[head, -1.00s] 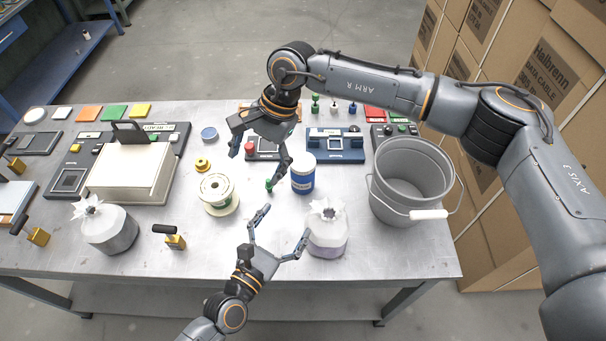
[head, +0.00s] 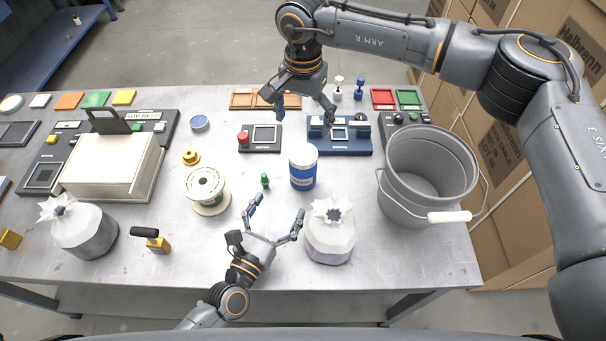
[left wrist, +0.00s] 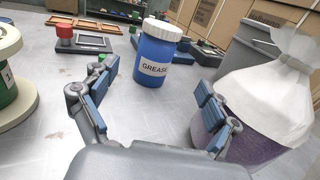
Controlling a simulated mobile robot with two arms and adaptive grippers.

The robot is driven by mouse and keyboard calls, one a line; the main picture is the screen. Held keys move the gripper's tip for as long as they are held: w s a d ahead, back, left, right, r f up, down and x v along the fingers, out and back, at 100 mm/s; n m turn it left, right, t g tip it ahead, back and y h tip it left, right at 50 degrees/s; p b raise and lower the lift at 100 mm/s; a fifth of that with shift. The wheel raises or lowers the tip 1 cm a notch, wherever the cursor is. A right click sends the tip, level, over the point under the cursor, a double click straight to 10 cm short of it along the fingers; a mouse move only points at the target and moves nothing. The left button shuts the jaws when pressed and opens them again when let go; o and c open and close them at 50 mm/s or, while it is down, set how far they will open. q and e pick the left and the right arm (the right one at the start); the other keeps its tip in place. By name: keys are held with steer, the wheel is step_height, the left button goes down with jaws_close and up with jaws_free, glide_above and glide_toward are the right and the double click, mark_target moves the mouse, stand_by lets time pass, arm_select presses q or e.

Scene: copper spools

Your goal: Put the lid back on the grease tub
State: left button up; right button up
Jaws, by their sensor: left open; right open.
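The grease tub (head: 303,172) is blue with a white top and stands upright mid-table.
A tied white bag (head: 331,238) stands close right of my left gripper. A spool (head: 207,188) and small green piece (head: 265,180) are to its left. A grey bucket (head: 405,205) stands right. The blue device (head: 340,148) is behind the tub.

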mark_target(303, 168)
arm_select(q)
steer(key=f+b, duration=0.1)
steer(key=w+f+b, duration=0.1)
steer(key=f, duration=0.1)
arm_select(e)
steer(key=f, duration=0.1)
steer(key=w+f, duration=0.1)
steer(key=f, duration=0.1)
steer(key=shift+f, duration=0.1)
arm_select(q)
steer(key=shift+s+r, duration=0.15)
steer(key=shift+s, duration=0.1)
arm_select(e)
steer(key=shift+s+r, duration=0.2)
steer(key=shift+s, duration=0.05)
arm_select(q)
steer(key=x, duration=1.4)
steer(key=shift+a, duration=0.1)
arm_select(e)
steer(key=shift+w, duration=0.1)
arm_select(q)
steer(key=shift+c, duration=0.4)
jaws_close()
arm_select(e)
steer(key=n, duration=0.5)
steer(key=shift+f, duration=0.1)
steer(key=n, duration=0.4)
